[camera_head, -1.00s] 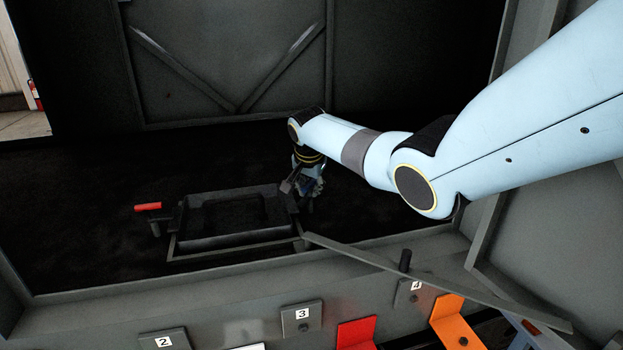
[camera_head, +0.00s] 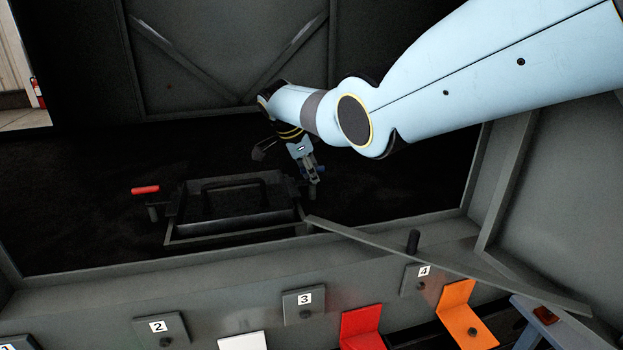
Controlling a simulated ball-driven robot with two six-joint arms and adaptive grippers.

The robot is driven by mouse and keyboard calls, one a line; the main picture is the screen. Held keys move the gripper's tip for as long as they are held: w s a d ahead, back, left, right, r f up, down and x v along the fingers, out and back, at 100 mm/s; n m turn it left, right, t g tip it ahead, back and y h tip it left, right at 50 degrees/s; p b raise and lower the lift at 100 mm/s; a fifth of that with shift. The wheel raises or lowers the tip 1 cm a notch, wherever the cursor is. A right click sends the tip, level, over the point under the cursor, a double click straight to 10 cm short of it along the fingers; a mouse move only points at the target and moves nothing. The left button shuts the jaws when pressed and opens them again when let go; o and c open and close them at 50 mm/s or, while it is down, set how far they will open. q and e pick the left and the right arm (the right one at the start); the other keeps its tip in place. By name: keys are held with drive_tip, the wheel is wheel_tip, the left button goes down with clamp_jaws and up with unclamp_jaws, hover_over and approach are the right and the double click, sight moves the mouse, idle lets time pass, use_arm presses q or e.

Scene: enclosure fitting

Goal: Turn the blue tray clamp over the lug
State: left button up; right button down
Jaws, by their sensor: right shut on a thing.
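The black tray (camera_head: 235,222) sits in a frame on the dark floor of the enclosure, left of centre. My right gripper (camera_head: 312,174) is at the tray's right end, pointing down. It is shut on the blue tray clamp (camera_head: 320,168), of which only a small dark-blue part shows beside the fingers. A dark post stands just below the gripper. The lug at the tray's right end is too dark and partly covered to make out, so I cannot tell whether the clamp lies over it. My left gripper is not in view.
A grey bar (camera_head: 440,261) slants across the front sill to the right. Numbered plates, with red (camera_head: 360,325) and orange (camera_head: 457,312) brackets, line the front. Dark floor left of the tray is clear.

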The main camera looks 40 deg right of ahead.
drive_tip(key=shift+w+r+m, duration=0.35)
drive_tip(key=shift+r+m, duration=0.05)
drive_tip(key=c, duration=1.3)
unclamp_jaws()
drive_tip(key=shift+f, duration=0.1)
drive_tip(key=shift+c, duration=0.2)
drive_tip(key=shift+o, duration=0.5)
drive_tip(key=shift+f, duration=0.1)
drive_tip(key=shift+s, duration=0.1)
drive_tip(key=v, duration=1.2)
drive_tip(key=shift+w, duration=0.2)
drive_tip(key=shift+f, duration=0.1)
